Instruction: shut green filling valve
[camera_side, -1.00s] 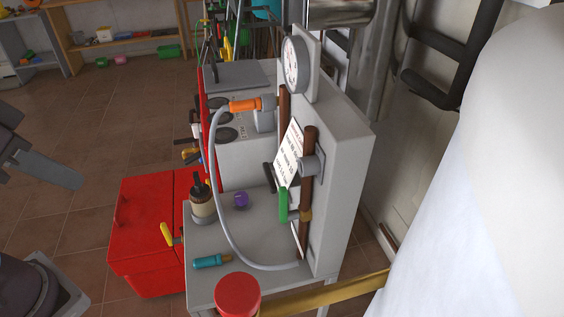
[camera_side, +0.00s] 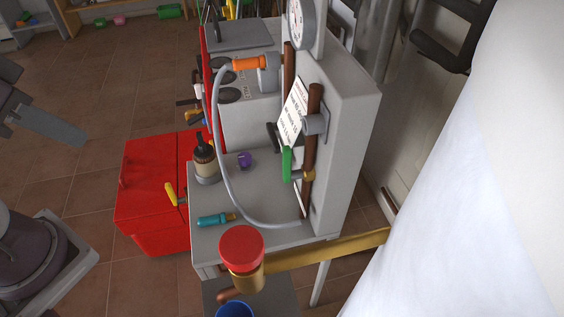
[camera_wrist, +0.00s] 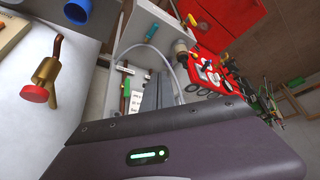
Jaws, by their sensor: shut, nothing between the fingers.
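The green filling valve handle (camera_side: 287,165) stands roughly upright beside a copper pipe (camera_side: 311,140) on the grey boiler panel. Its brass fitting (camera_side: 308,176) is on the pipe. The green handle also shows small in the wrist view (camera_wrist: 126,88), just left of my finger tips. In the side view, what looks like my gripper (camera_side: 55,127) is at the left edge, well apart from the valve. In the wrist view, my grey gripper fingers (camera_wrist: 158,92) are together and empty, and hide part of the panel.
A grey hose (camera_side: 222,140) loops in front of the panel. A brass valve with a red cap (camera_side: 242,249) and a blue cup (camera_side: 235,309) are near the front. A bottle (camera_side: 205,160) and a teal-handled tool (camera_side: 213,220) are on the grey shelf. A red box (camera_side: 150,200) stands left.

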